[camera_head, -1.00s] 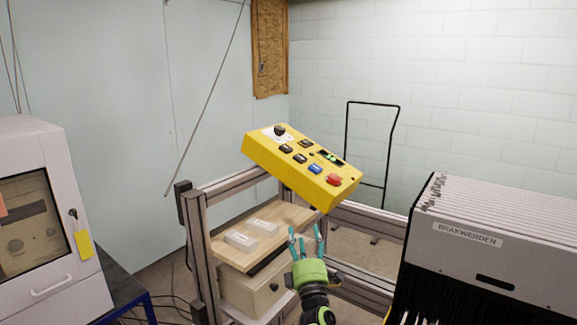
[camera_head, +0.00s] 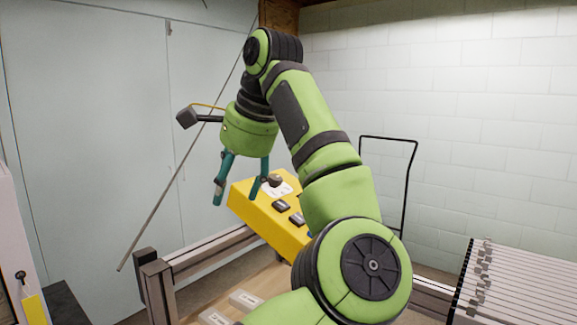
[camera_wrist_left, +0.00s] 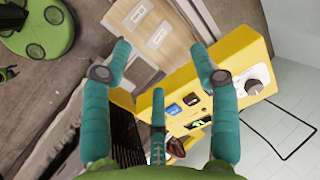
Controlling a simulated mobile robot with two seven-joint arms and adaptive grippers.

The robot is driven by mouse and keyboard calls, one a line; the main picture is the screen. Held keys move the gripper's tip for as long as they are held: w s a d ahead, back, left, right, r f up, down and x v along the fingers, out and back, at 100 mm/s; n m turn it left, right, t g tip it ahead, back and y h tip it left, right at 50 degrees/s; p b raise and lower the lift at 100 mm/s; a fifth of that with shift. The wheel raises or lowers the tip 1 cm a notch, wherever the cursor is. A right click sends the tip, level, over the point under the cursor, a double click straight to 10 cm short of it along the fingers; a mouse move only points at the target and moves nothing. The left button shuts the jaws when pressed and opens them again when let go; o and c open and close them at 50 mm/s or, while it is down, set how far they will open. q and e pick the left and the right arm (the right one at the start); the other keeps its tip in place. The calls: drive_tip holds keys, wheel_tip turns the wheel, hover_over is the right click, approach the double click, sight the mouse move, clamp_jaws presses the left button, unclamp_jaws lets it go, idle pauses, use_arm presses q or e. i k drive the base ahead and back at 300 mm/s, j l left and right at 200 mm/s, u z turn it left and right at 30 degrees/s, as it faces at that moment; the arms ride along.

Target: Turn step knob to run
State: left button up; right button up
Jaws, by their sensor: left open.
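The yellow control box (camera_head: 255,212) stands tilted on the frame, partly hidden behind my left arm in the head view. The step knob (camera_head: 274,180), black in that view, sits on a white plate at the box's upper end. In the left wrist view the knob (camera_wrist_left: 254,88) is at the right on the yellow box (camera_wrist_left: 238,54), beyond the right finger. My left gripper (camera_head: 237,196) is open and empty, fingers pointing down, near the knob end of the box. Its teal fingers (camera_wrist_left: 162,76) are spread wide in the wrist view. I cannot tell whether a finger touches the knob. My right gripper is not in view.
Below the box is a wooden shelf (camera_wrist_left: 172,60) with two light blocks (camera_head: 245,299). A metal frame rail (camera_head: 213,250) runs beside it. A black hand-truck frame (camera_head: 413,170) stands by the wall. A rack of thin bars (camera_head: 515,290) is at the right.

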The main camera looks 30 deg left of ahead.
sight(275, 179)
drive_tip(key=i+j, duration=0.2)
drive_tip(key=i, duration=0.2)
drive_tip(key=i+j, duration=0.2)
drive_tip(key=i, duration=0.2)
